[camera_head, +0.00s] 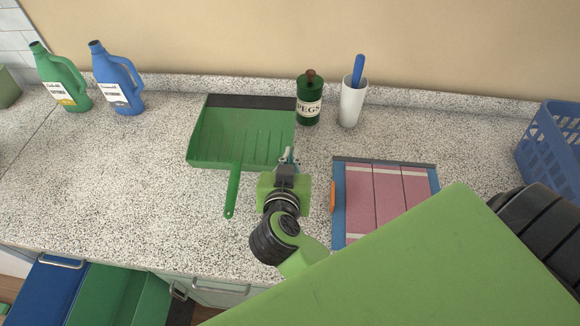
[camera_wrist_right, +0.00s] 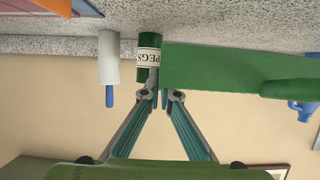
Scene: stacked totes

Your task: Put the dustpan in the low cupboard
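The green dustpan (camera_head: 250,135) lies on the speckled counter, dark lip toward the wall and handle toward the front edge. My right gripper (camera_head: 288,156) is at its right front corner. In the right wrist view the dustpan (camera_wrist_right: 230,70) spans the right half. The fingertips (camera_wrist_right: 160,96) are close together at the dustpan's edge; I cannot tell whether they pinch it. Below the counter at lower left are a blue panel (camera_head: 45,292) with a handle and a green-sided opening (camera_head: 120,297); I cannot tell which is the low cupboard. My left gripper is not in view.
A green PEGS jar (camera_head: 309,104) and a white cup (camera_head: 351,103) with a blue-handled item stand behind. Green (camera_head: 62,82) and blue (camera_head: 118,82) bottles stand at left. A pink-panelled tray (camera_head: 338,205) and blue basket (camera_head: 548,150) are right. The left front counter is clear.

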